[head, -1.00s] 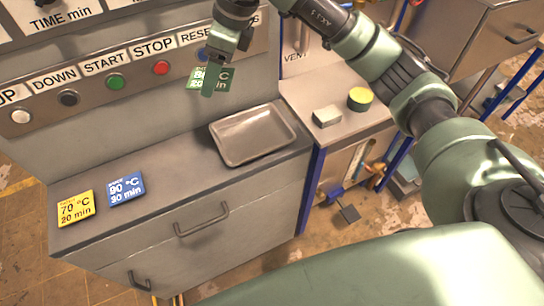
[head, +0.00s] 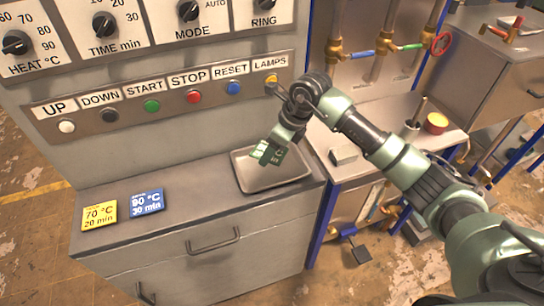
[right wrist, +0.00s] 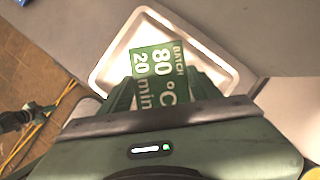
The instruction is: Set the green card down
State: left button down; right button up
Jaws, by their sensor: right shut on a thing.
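My right gripper (head: 262,158) is shut on the green card (right wrist: 158,72), marked BATCH 80 °C 20 min in the right wrist view. In the head view the card is mostly hidden by the fingers. Card and gripper are over the metal tray (head: 244,181), which looks empty otherwise. I cannot tell whether the card touches the tray floor. The tray's pale rim (right wrist: 113,53) surrounds the card in the right wrist view. A dark green part at the left of that view may be my left gripper (right wrist: 30,112); its fingers are unclear.
A yellow card (head: 99,214) and a blue card (head: 147,202) lie flat on the counter left of the tray. The button panel (head: 170,98) rises behind.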

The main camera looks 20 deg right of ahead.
aim_at(276, 155)
notch_tip(276, 155, down, 5)
jog(key=shift+r+p, duration=0.2)
jog(key=shift+p, duration=0.35)
jog(key=shift+f, duration=0.3)
jog(key=o, duration=1.3)
jog(key=shift+r, duration=0.35)
jog(key=b+v, duration=0.2)
jog(key=v, duration=0.9)
jog(key=shift+s+d+r+b, duration=0.2)
jog(key=shift+r+b, duration=0.05)
jog(key=shift+b, duration=0.15)
